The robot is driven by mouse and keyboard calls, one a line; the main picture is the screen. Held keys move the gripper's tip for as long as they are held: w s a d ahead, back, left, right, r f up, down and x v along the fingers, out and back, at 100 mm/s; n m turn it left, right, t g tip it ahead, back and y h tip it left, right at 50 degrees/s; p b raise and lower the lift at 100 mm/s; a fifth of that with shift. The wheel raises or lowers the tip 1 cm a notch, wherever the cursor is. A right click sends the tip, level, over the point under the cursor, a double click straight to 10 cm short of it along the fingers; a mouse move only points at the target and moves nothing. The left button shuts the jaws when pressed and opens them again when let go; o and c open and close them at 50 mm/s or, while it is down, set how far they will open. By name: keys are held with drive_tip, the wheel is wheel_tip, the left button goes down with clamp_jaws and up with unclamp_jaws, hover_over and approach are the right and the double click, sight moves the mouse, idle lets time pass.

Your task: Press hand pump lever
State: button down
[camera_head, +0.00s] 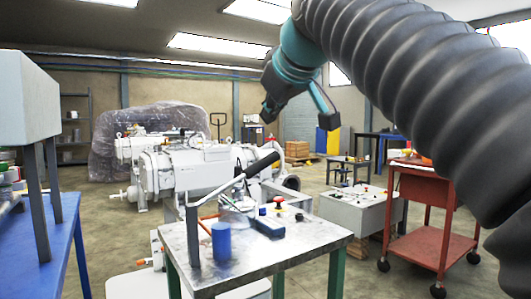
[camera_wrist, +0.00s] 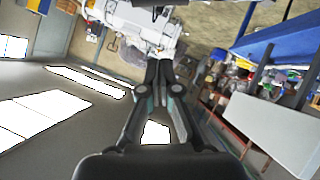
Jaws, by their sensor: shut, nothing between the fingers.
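The hand pump lever (camera_head: 262,165) has a black grip and slants up to the right above the metal-topped table (camera_head: 290,248). A grey upright post (camera_head: 193,235) stands by its lower end; how they join is unclear. My gripper (camera_wrist: 162,68) is shut and empty in the wrist view, its dark fingers together at the tips. In the head view my gripper (camera_head: 270,108) hangs above the lever in the picture and is apart from it. I cannot make out the lever in the wrist view.
A blue cylinder (camera_head: 221,241) and small parts lie on the metal-topped table. White pump machinery (camera_head: 195,168) stands behind it. A blue bench (camera_head: 62,235) is at left, a red cart (camera_head: 428,245) at right. Open floor (camera_head: 115,215) lies between bench and table.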

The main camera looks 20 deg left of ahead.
drive_tip(key=shift+w+f, duration=0.1)
hover_over(262, 164)
drive_tip(key=s, duration=0.3)
wheel_tip(262, 164, down, 5)
drive_tip(key=shift+w+d+f+b, duration=0.1)
drive_tip(key=shift+w+f+b, duration=0.25)
drive_tip(key=shift+f, duration=0.25)
drive_tip(key=shift+w+d+f+b, duration=0.1)
drive_tip(key=shift+w+f+b, duration=0.15)
drive_tip(key=shift+f+b, duration=0.25)
drive_tip(key=shift+w+d+f+b, duration=0.1)
drive_tip(key=shift+w+f+b, duration=0.2)
drive_tip(key=shift+f, duration=0.35)
drive_tip(key=shift+a+f, duration=0.1)
drive_tip(key=shift+a, duration=0.05)
